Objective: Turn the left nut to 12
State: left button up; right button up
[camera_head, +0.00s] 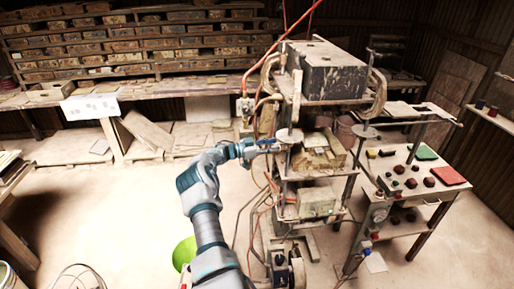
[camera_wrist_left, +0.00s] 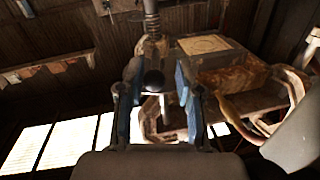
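The tile press (camera_head: 322,75) stands right of centre in the head view. A pale round disc (camera_head: 289,135), which looks like the left nut, sits on its near left upright; any marking for 12 is too small to read. My left gripper (camera_head: 268,144) reaches the press from the left, close by this disc. In the left wrist view, its blue fingers (camera_wrist_left: 157,72) are apart. A threaded rod (camera_wrist_left: 152,22) and a dark round knob (camera_wrist_left: 153,80) show between them; I cannot tell whether they touch. A similar disc (camera_head: 365,131) is on the right side. My right gripper is not in view.
Hoses (camera_head: 262,75) hang along the press's left side. A control table (camera_head: 410,180) with dark knobs and coloured pads stands at the right. Shelves of tiles (camera_head: 130,45) line the back wall. The floor (camera_head: 120,215) to the left is mostly clear.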

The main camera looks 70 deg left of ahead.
pick_arm(q)
jog(key=s, duration=0.9)
jog(key=shift+a, duration=0.3)
